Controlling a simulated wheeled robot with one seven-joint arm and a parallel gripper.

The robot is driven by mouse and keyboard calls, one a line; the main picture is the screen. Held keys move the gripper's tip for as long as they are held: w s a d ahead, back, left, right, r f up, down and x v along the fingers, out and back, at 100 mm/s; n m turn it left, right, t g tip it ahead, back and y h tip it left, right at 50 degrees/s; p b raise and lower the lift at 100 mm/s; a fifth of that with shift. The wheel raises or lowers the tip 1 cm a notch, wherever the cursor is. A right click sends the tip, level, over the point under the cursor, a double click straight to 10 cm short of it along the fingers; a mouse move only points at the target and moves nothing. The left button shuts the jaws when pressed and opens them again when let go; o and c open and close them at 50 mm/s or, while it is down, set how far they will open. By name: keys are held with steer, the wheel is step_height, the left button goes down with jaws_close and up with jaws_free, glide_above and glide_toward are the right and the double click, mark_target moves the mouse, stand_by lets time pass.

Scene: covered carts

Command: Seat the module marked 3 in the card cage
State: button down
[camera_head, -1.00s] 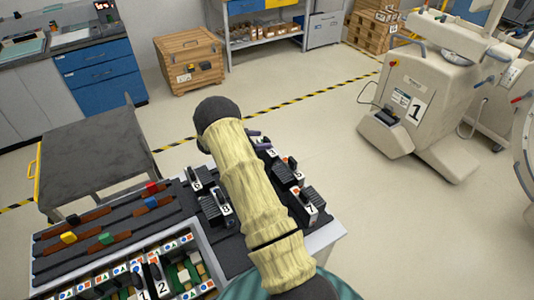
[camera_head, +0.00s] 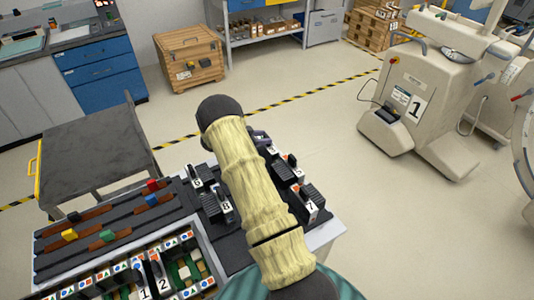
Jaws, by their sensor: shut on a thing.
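The module marked 3 (camera_head: 273,150) shows only in part beside my arm, at the far end of the dark module rack. Its white label faces me; most of it is hidden. My gripper (camera_head: 260,136) is mostly hidden behind my arm, and only a small dark part shows right by module 3. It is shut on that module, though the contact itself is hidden. The card cage (camera_head: 205,243) is the light-rimmed open box at the lower left. Modules marked 1 (camera_head: 145,292) and 2 (camera_head: 162,284) stand in it, among coloured shape labels along its rails.
Modules 6 (camera_head: 197,182), 8 (camera_head: 227,205), 5 (camera_head: 292,159) and 7 (camera_head: 311,207) stand on the rack around my arm. Coloured blocks (camera_head: 69,235) sit in slots left of it. A grey cart (camera_head: 90,150) stands behind left.

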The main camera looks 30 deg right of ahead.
steer(key=shift+r, duration=0.1)
step_height(320, 180, up, 10)
steer(key=b, duration=0.2)
stand_by(0.5)
stand_by(0.4)
steer(key=s+a+r+m+g+p, duration=0.1)
steer(key=s+r+p, duration=0.2)
steer(key=s, duration=0.6)
steer(key=s+a+r+m+g+p, duration=0.1)
steer(key=s+r+p, duration=0.2)
steer(key=s+p, duration=0.3)
steer(key=s, duration=0.4)
steer(key=shift+s, duration=0.2)
steer(key=shift+f, duration=0.1)
